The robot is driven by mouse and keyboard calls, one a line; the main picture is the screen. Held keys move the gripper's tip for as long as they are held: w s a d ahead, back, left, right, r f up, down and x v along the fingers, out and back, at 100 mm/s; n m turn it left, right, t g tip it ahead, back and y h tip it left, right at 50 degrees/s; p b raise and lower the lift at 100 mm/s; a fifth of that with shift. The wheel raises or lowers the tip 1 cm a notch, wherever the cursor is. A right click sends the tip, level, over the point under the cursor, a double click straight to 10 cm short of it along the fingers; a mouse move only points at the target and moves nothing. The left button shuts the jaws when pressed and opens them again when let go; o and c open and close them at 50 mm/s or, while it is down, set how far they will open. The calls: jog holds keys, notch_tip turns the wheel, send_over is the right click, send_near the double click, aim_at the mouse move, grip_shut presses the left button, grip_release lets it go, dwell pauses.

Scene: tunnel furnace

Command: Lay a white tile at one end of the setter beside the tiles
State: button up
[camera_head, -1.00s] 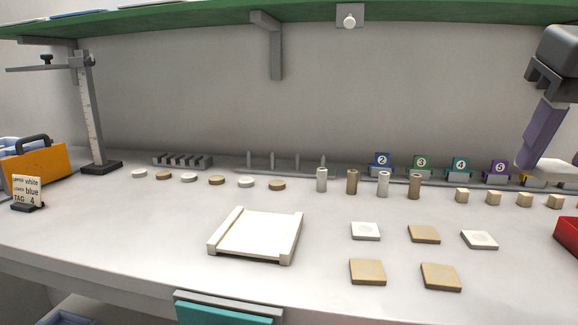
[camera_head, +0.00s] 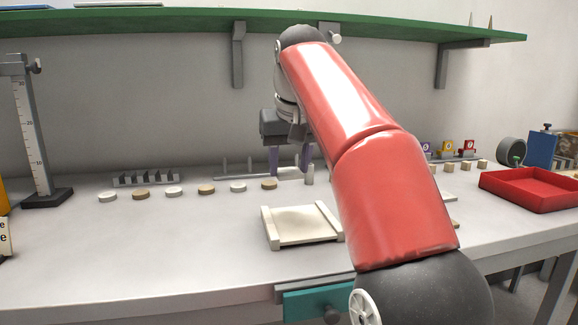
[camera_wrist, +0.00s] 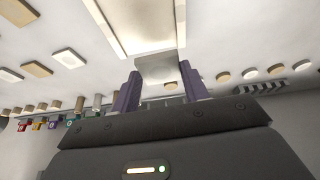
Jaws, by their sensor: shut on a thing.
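My gripper (camera_head: 290,163) is shut on a white tile (camera_head: 290,173) held between its purple fingers, above the bench behind the setter. In the wrist view the tile (camera_wrist: 158,68) sticks out from between the fingertips, its far edge close to the setter's near edge in the picture. The cream setter (camera_head: 303,226) has raised rails on its left and right sides and a bare visible surface. It also shows at the top of the wrist view (camera_wrist: 138,22). Several loose white and tan tiles, such as a white one (camera_wrist: 69,58), lie beside the setter; my arm hides most in the head view.
Round discs (camera_head: 173,192) stand in a row along the back, with a slotted grey rack (camera_head: 146,179) behind. A ruler stand (camera_head: 36,140) is at left, a red tray (camera_head: 528,190) at right. A green shelf (camera_head: 180,20) overhangs. The bench left of the setter is clear.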

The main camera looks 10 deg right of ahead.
aim_at(297, 168)
jog(key=shift+w+d+f, duration=0.95)
jog(key=shift+w+d, duration=0.1)
jog(key=shift+w, duration=0.05)
jog(key=shift+f+b, duration=1.35)
jog(key=shift+f, duration=0.6)
jog(key=shift+f+b, duration=0.8)
jog(key=shift+f, duration=0.55)
jog(key=shift+f+b, duration=0.3)
jog(key=shift+f, duration=0.15)
jog(key=o, duration=1.1)
jog(key=shift+c, duration=0.2)
jog(key=shift+r, duration=0.1)
